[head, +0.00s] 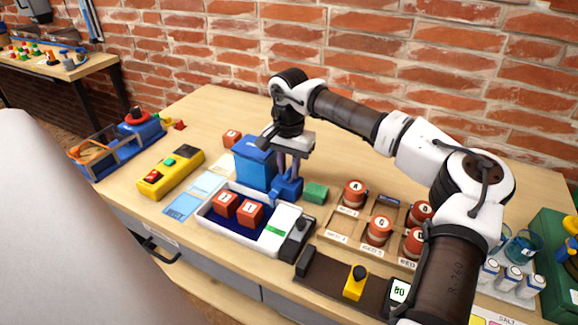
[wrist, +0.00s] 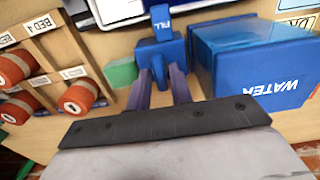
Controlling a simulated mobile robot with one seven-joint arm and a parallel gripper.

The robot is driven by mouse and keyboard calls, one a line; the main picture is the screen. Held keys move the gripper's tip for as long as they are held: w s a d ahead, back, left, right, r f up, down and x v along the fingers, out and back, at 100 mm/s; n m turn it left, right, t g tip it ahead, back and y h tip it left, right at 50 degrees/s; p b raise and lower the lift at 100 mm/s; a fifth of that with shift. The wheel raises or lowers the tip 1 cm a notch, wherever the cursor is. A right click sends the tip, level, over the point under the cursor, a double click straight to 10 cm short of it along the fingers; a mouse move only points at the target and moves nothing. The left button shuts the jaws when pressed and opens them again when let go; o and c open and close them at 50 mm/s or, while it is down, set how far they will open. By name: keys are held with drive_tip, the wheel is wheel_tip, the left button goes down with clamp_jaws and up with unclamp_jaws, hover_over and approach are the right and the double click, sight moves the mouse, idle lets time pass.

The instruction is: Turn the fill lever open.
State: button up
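The blue water tank (head: 256,163) stands on the bench; its WATER side also shows in the wrist view (wrist: 255,65). Beside it is a small blue valve block (head: 287,188), seen in the wrist view (wrist: 157,48) with a blue strip marked FILL (wrist: 163,18). A narrow blue piece, apparently the fill lever (wrist: 158,70), points from the block toward my gripper. My gripper (head: 289,168) is above the block, its purple fingers apart, one on each side of this piece in the wrist view (wrist: 161,84). Contact with the lever cannot be told.
A white-rimmed tray (head: 211,213) with two red blocks is in front of the tank. A green block (head: 316,192) lies close to the valve. A wooden rack (head: 333,232) with red lettered cylinders is to the right. A yellow button box (head: 170,174) is left.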

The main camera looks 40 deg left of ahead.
sight(289, 171)
drive_tip(key=shift+o, duration=1.2)
drive_tip(key=shift+r, duration=0.1)
wheel_tip(289, 171, up, 14)
drive_tip(key=b, duration=0.1)
drive_tip(key=shift+f, duration=0.2)
drive_tip(key=shift+s, duration=0.1)
